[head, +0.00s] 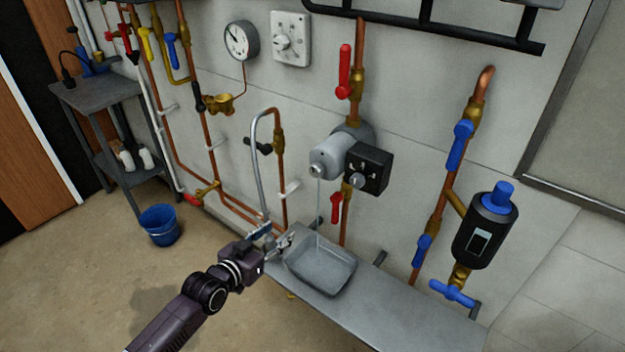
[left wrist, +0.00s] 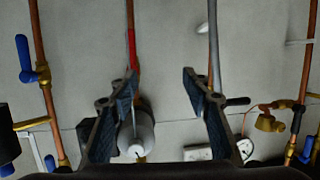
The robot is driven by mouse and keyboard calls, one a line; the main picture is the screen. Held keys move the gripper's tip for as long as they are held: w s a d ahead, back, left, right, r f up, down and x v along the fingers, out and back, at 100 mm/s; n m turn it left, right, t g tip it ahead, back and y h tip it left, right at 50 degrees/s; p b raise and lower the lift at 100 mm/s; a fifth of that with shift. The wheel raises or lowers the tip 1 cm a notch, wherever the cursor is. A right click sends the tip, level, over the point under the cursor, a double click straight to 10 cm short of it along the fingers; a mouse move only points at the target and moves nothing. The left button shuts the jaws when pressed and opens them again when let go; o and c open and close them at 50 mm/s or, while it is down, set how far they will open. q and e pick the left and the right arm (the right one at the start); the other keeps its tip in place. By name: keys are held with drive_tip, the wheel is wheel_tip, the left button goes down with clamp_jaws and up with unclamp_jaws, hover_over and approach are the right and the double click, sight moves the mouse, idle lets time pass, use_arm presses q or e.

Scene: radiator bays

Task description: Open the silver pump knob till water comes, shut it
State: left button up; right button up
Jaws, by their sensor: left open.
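The grey pump (head: 340,150) sits on the copper pipe at the wall, with its small silver knob (head: 316,171) on its front end. A thin stream of water (head: 318,215) falls from the knob end into the grey tray (head: 322,288) below. My left gripper (head: 285,243) is open and empty, low beside the tray's left rim, below and left of the knob and apart from it. In the left wrist view, the pump (left wrist: 137,130) shows beyond the open fingers (left wrist: 160,75), nearer the left one, which partly covers it. My right gripper is not in view.
A black control box (head: 367,168) with a dial is on the pump's right. Red-handled valves (head: 345,72) sit above and below the pump. A curved grey pipe (head: 258,160) rises just left of it. The tray stands on a narrow metal shelf (head: 400,315).

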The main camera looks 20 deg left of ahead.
sight(314, 171)
use_arm(q)
drive_tip(key=d+r+m+t+h, duration=0.1)
drive_tip(key=d+r+h, duration=0.15)
drive_tip(key=r, duration=0.55)
drive_tip(key=d+r+m+t+h, duration=0.1)
drive_tip(key=d+r, duration=0.2)
drive_tip(key=r, duration=0.6)
drive_tip(key=shift+a+f+x, duration=0.1)
drive_tip(key=shift+a+x, duration=0.1)
drive_tip(key=shift+x, duration=1.85)
drive_tip(key=shift+a+f+x, duration=0.1)
drive_tip(key=shift+a+x, duration=0.1)
drive_tip(key=shift+x, duration=1.8)
drive_tip(key=shift+w, duration=0.15)
drive_tip(key=shift+c, duration=0.3)
drive_tip(key=c, duration=1.1)
